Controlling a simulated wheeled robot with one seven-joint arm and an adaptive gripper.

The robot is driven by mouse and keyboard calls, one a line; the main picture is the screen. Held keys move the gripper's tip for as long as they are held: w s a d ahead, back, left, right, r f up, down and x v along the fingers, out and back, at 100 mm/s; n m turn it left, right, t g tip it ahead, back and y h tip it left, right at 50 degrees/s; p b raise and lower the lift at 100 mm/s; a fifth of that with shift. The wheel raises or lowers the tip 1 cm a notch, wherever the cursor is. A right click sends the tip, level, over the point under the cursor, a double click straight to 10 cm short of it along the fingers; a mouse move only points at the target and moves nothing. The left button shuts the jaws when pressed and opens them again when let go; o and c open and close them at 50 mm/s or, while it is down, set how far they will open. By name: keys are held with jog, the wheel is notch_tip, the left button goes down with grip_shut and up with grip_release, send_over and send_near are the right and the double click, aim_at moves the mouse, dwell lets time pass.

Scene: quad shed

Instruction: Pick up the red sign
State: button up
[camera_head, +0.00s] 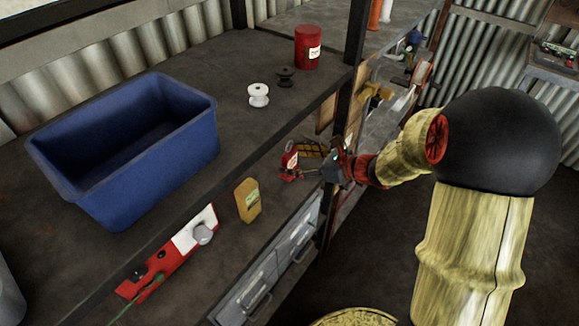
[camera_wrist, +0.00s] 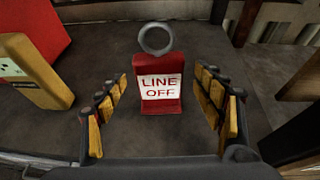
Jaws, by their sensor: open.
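The red sign (camera_wrist: 159,96) stands upright on the lower shelf, with a white panel reading "LINE OFF" and a grey ring on top. It is centred ahead of my gripper (camera_wrist: 160,110) in the wrist view, between the two spread yellow-padded fingers, with a gap on each side. In the head view the sign (camera_head: 290,158) shows small and red beside my gripper (camera_head: 305,173), which reaches in from the right. My gripper is open and empty. Whether the fingertips reach past the sign's sides is hard to tell.
A yellow box (camera_head: 248,200) stands left of the sign, with a red and white device (camera_head: 172,253) further left. A blue bin (camera_head: 75,186), white spool (camera_head: 258,95), black spool (camera_head: 286,77) and red can (camera_head: 308,47) are on the upper shelf. A dark post (camera_head: 345,115) stands near my gripper.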

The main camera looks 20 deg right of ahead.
jog(key=shift+b+x, duration=0.3)
jog(key=shift+x, duration=1.1)
jog(key=shift+d, duration=0.1)
jog(key=c, duration=0.3)
jog(key=c, duration=1)
